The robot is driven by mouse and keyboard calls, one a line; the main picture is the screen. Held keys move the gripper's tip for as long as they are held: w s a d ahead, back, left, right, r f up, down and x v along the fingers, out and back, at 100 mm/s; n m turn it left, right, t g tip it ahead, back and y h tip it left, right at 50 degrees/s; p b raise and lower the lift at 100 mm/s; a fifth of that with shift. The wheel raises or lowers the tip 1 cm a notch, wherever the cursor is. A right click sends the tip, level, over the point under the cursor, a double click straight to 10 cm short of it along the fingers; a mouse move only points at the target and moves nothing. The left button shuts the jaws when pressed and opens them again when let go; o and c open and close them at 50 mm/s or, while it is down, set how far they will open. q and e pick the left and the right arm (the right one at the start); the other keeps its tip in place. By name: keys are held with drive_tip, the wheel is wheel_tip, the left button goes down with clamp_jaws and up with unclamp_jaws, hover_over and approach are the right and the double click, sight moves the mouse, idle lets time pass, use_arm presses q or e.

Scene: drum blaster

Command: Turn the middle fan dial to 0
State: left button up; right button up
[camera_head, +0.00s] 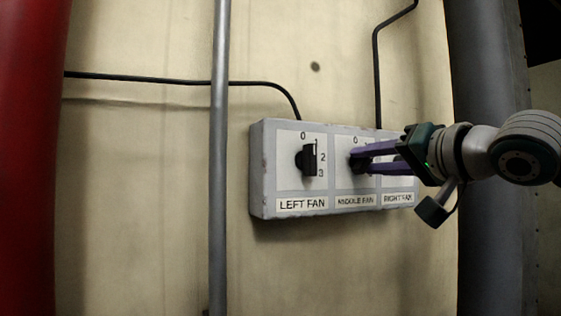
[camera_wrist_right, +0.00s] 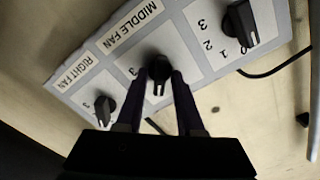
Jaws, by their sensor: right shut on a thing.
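The grey control box (camera_head: 262,185) is on the wall and carries black dials labelled LEFT FAN, MIDDLE FAN and RIGHT FAN. The middle fan dial (camera_head: 357,160) is partly hidden by my right gripper (camera_head: 362,160), which comes in from the right. In the right wrist view the middle fan dial (camera_wrist_right: 158,70) sits between the two purple fingers of my right gripper (camera_wrist_right: 160,78), shut on it. My left gripper is not in view.
The left fan dial (camera_head: 307,160) is just left of the middle one, and the right fan dial (camera_wrist_right: 104,108) shows in the wrist view. A grey vertical pipe (camera_head: 219,150) runs left of the box. Black cables (camera_head: 377,75) lead into its top.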

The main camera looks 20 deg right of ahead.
clamp_jaws()
drive_tip(key=n, duration=0.4)
drive_tip(key=shift+n, duration=1.9)
